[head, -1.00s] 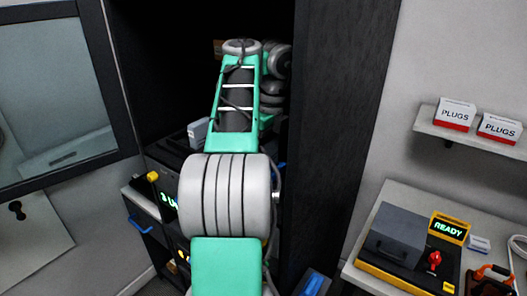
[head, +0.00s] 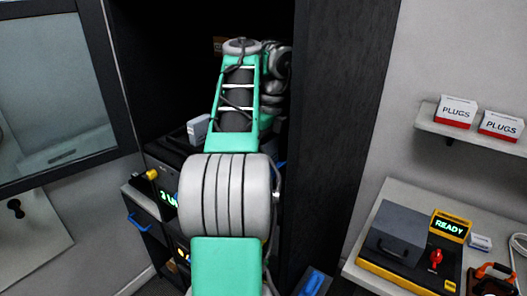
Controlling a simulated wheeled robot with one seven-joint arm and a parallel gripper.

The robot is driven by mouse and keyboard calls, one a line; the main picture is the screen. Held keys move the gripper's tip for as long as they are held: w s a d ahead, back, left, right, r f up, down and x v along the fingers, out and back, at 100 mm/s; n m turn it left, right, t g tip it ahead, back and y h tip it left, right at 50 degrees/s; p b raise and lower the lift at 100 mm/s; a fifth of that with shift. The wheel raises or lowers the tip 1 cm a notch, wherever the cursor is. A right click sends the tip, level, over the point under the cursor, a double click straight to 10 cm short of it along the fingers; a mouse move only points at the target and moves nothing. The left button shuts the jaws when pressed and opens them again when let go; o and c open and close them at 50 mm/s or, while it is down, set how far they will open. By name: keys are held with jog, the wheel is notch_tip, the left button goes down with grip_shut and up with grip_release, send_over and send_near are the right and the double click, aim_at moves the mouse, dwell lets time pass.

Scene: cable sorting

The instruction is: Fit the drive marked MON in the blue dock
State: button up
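My arm reaches into a dark open cabinet and hides most of what is inside. My gripper is hidden behind the arm links, so I cannot see what it touches or holds. A small light grey box-like item (head: 198,129) stands on top of a dark unit left of my arm; no marking on it is readable. A blue part (head: 312,283) shows on a dark item at the bottom, right of my arm; I cannot tell whether it is the blue dock. No label MON is readable.
A dark cabinet side panel (head: 335,130) stands close right of my arm. A glass-fronted door (head: 65,80) is at the left. A drawer with a blue handle (head: 139,222) sits low left. On the right are a bench device with a READY display (head: 449,226) and two PLUGS boxes (head: 457,111).

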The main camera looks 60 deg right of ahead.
jog(key=shift+f+b, duration=0.3)
jog(key=shift+f, duration=0.05)
dwell(0.3)
jog(key=o, duration=1.7)
jog(key=shift+o, duration=0.3)
jog(key=shift+r, duration=0.1)
notch_tip(320, 180, up, 7)
jog(key=p, duration=0.7)
